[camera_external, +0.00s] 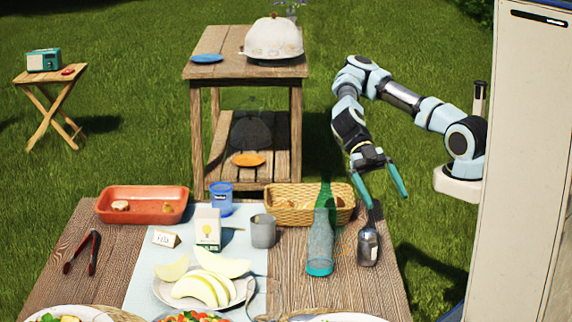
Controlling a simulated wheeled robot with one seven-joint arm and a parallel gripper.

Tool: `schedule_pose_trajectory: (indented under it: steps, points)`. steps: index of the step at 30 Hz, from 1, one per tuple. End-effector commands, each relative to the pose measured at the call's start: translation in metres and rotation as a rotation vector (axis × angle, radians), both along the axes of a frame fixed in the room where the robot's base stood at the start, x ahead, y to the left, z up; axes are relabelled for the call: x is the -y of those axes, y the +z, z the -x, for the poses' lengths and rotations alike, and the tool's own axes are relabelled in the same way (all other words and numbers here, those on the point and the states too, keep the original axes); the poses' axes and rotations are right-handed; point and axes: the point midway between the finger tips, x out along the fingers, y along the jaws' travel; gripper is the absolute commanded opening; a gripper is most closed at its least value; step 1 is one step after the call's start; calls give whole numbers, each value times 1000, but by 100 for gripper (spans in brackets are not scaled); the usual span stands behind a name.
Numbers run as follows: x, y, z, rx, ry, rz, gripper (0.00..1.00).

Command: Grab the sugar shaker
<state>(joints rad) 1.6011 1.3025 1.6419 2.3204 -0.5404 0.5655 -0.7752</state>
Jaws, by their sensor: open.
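A shiny silver-grey container with a narrow upper part, which looks like the sugar shaker (368,247), stands near the right side of the front table. My gripper (387,202) is open, with its two teal fingers pointing down above and slightly right of it. The left fingertip overlaps the container's top in the picture; I cannot tell whether they touch. Nothing is held between the fingers.
A green-blue bottle (320,241) stands close left of the container. A wicker basket (284,203), grey cup (264,232), carton (207,229), blue cup (221,199), orange tray (143,219) and fruit plate (165,272) fill the left and middle. The table's right edge is near.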

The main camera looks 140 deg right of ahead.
Motion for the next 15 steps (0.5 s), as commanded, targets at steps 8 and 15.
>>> schedule_pose_trajectory:
  steps: [8, 15]
  points:
    - [37, 39, -7, 183, -67, -41, 99]
    - [35, -13, -7, 177, -62, -41, 99]
